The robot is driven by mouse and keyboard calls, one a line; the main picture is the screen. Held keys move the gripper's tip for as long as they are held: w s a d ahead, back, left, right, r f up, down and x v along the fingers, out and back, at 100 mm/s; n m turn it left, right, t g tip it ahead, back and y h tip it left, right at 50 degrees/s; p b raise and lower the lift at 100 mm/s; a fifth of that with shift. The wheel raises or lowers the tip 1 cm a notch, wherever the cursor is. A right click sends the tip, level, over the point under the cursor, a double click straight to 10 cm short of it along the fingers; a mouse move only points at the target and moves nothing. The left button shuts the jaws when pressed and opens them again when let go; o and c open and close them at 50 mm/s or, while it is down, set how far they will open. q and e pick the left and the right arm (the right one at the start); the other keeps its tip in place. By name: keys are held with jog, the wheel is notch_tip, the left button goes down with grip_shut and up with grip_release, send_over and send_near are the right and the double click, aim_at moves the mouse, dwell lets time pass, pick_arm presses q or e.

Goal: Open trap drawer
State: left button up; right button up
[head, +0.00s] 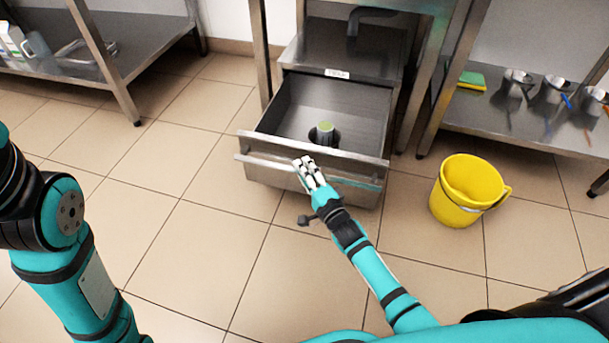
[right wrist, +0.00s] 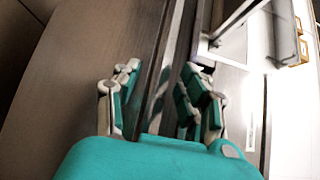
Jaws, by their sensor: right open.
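The steel trap drawer (head: 347,108) stands pulled out of its cabinet in the head view, its inside exposed. A dark round piece with a green top (head: 324,134) sits inside it. A handle bar (head: 262,163) runs along the drawer front. My right gripper (head: 309,168) is at the middle of that front. In the right wrist view my right gripper (right wrist: 163,78) is open, its fingers spread on either side of the long metal edge of the drawer front (right wrist: 160,95). Contact with the bar cannot be told. My left arm shows at the left, but its gripper is outside the view.
A yellow bucket (head: 463,187) stands on the floor right of the drawer. A low steel shelf (head: 520,120) with metal jugs is at the right, another shelf (head: 140,55) at the left. The tiled floor (head: 185,235) left of the drawer is clear.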

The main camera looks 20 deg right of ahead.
grip_shut()
dwell(0.3)
jog(key=w+d, duration=0.2)
jog(key=w, duration=0.1)
grip_release()
dwell(0.4)
jog(key=s+d, duration=0.2)
jog(key=s, duration=1)
